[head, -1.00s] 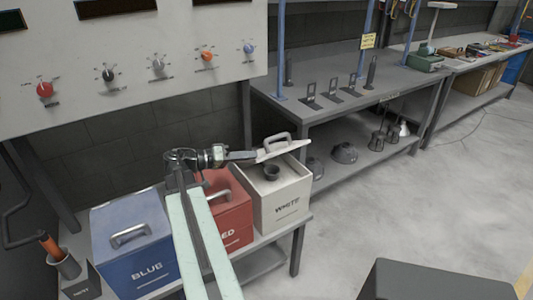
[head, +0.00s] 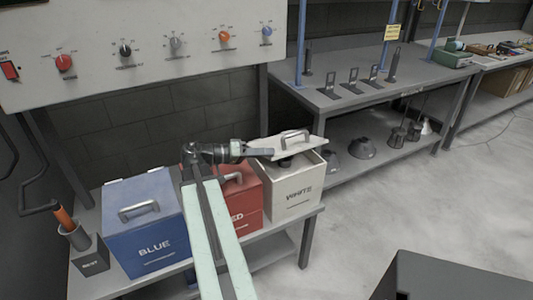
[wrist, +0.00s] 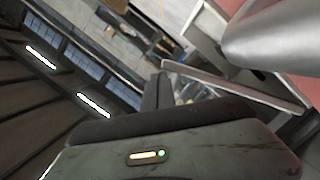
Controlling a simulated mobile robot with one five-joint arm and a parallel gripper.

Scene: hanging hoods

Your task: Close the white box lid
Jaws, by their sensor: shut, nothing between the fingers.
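The white box (head: 292,196), marked WHITE, stands at the right end of the low bench. Its pale lid (head: 305,151) with a grey handle (head: 295,136) is tilted and partly raised over the opening. A dark object (head: 285,162) shows in the gap under the lid. My gripper (head: 268,152) is shut and empty, at the lid's left side; I cannot tell whether it touches. In the wrist view my gripper's dark fingers (wrist: 157,92) point toward a pale panel edge (wrist: 235,83), perhaps the lid.
The red box (head: 243,205) stands close to the white box's left, partly behind my arm. The blue box (head: 143,235) is further left, with its lid down. A control panel (head: 150,45) hangs above. A grey bench (head: 350,105) stands behind right; open floor lies right.

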